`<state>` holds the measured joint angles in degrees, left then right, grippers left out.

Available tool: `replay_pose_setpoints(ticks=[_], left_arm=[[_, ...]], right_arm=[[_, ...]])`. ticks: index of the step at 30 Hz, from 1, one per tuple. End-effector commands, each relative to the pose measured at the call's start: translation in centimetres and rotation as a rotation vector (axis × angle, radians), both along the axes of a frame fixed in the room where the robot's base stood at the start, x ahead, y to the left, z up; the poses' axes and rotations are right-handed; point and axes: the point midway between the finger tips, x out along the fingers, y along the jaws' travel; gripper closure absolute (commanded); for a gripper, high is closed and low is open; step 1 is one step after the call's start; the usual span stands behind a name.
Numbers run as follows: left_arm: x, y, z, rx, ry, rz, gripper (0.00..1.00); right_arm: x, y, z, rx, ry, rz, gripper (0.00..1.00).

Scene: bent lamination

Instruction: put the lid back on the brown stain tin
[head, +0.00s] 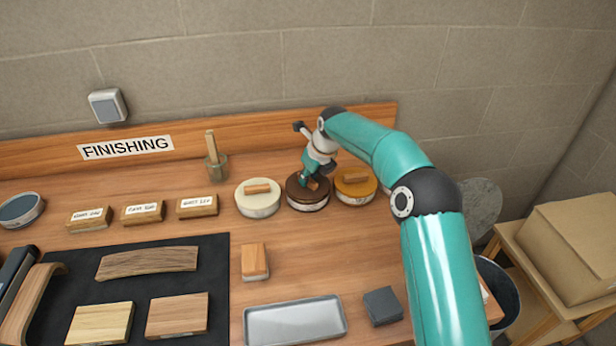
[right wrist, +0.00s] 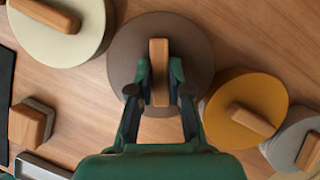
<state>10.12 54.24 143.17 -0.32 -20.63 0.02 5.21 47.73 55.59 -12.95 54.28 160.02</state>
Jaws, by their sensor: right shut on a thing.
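The brown stain tin (head: 308,203) stands on the bench between a cream tin and an ochre tin. Its dark brown lid (head: 296,188) is over the tin's top, and in the head view I see no clear gap between them. In the right wrist view the round brown lid (right wrist: 192,50) hides the tin below it. My right gripper (head: 312,180) is above the lid. In the right wrist view its fingers (right wrist: 160,75) are shut on either side of the lid's wooden bar handle (right wrist: 159,52). My left gripper is not in view.
The cream tin (head: 257,205) stands close on the left, the ochre tin (head: 355,192) close on the right, both lidded. A grey-lidded tin (right wrist: 292,140) is further right. A brush pot (head: 217,168), labelled blocks (head: 143,213) and a metal tray (head: 295,322) are also on the bench.

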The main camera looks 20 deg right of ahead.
Motion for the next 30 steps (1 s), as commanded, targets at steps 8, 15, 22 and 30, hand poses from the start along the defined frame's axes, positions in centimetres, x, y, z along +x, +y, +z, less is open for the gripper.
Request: replay_pose_setpoints(ticks=[8,15,22,30], left_arm=[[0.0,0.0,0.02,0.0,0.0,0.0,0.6],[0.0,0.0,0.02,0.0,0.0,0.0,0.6],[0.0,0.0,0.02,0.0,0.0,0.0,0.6],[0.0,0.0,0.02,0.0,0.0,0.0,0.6]], right_arm=[[0.0,-0.02,-0.02,0.0,0.0,0.0,1.0],[0.0,-0.01,-0.01,0.0,0.0,0.0,0.56],[-0.01,-0.01,-0.02,0.0,0.0,0.0,0.53],[-0.02,-0.02,-0.03,0.0,0.001,0.0,0.28]])
